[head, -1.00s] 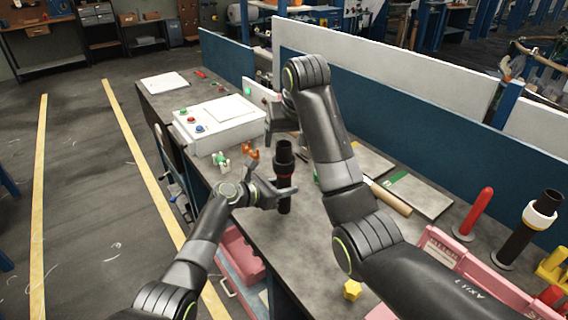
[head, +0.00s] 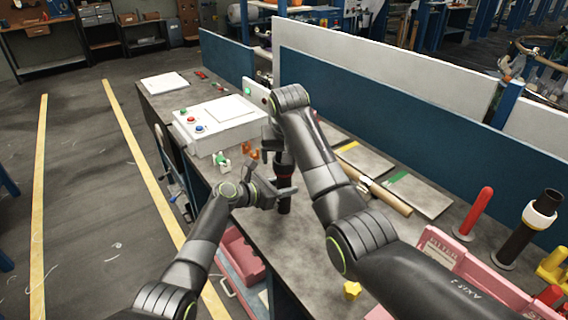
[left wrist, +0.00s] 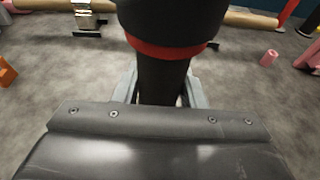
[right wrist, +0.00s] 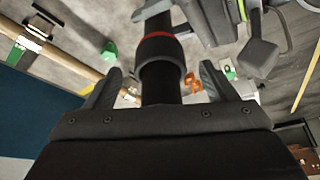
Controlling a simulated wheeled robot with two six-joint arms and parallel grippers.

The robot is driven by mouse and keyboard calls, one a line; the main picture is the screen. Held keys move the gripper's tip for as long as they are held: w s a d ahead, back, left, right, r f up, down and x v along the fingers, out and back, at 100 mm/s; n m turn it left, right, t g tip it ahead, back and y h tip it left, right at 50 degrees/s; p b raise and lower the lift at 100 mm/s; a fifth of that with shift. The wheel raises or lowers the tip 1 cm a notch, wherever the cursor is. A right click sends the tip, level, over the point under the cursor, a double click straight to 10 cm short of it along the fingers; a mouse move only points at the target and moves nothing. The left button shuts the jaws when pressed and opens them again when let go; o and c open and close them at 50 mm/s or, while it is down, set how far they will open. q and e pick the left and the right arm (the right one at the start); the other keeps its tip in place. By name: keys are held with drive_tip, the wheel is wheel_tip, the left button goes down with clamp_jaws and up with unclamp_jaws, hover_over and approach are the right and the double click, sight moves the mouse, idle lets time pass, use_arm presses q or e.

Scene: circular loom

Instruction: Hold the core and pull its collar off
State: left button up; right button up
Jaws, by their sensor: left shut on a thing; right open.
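The core (head: 284,203) is a black upright cylinder above the bench, with a red band. My left gripper (head: 278,196) is shut on it low down; in the left wrist view the core (left wrist: 163,82) stands between the left fingers (left wrist: 160,92). The collar (right wrist: 159,58), a wider black sleeve next to the red band, sits around the core in the right wrist view. My right gripper (right wrist: 160,85) is open, with a finger on each side of the core and a gap to both. In the head view my right arm hides the core's top.
A white control box (head: 218,122) with buttons stands behind on the left. Orange (head: 250,151) and green (head: 221,160) small parts lie near the core. A wooden roller (head: 385,195), a pink bin (head: 455,262) and another black core with a white collar (head: 540,213) are to the right.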

drive_tip(key=shift+x, duration=1.15)
drive_tip(key=c, duration=1.2)
